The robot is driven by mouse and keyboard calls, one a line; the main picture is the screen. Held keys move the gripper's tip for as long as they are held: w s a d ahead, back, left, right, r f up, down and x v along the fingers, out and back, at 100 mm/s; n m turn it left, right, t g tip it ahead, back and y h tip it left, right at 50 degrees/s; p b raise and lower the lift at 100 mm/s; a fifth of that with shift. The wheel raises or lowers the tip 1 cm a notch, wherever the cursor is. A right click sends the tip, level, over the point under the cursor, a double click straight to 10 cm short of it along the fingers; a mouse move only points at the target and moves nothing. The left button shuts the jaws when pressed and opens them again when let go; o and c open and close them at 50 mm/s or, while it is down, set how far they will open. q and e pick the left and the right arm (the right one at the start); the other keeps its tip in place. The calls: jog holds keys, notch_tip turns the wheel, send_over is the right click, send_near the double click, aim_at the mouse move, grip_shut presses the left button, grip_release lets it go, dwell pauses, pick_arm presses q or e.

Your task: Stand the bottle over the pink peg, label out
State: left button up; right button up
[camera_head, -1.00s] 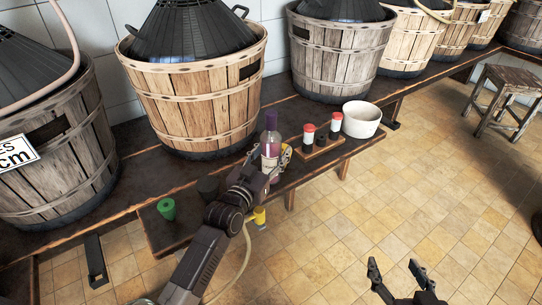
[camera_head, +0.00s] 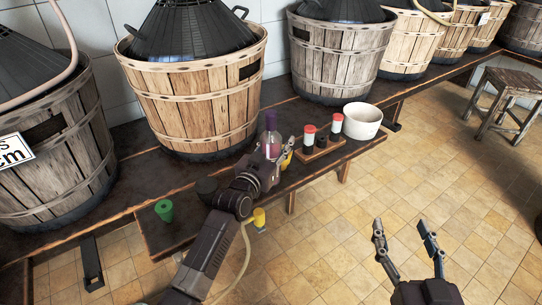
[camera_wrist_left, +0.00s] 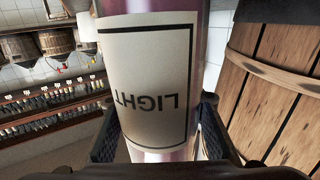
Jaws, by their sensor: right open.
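The purple bottle (camera_head: 271,139) is upright over the bench, left of a small wooden tray. My left gripper (camera_head: 266,172) is at its body, and its arm hides the lower part. In the left wrist view, the bottle's white label (camera_wrist_left: 147,80) faces the camera, with the lettering LIGHT inverted. The dark finger pads lie on both sides of the bottle, close against it. I cannot make out a pink peg, nor whether the bottle's base touches the bench. My right gripper (camera_head: 402,232) is open and empty above the tiled floor.
A green peg (camera_head: 164,210) and a dark peg (camera_head: 207,186) stand left of my left arm; a yellow piece (camera_head: 259,217) is near it. The wooden tray (camera_head: 319,152) holds red-topped pieces. A white bowl (camera_head: 362,120) stands right. Large baskets (camera_head: 200,95) line the back.

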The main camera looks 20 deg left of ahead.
pick_arm(q)
grip_shut()
jog(key=shift+r, duration=0.15)
jog(key=shift+r, duration=0.1)
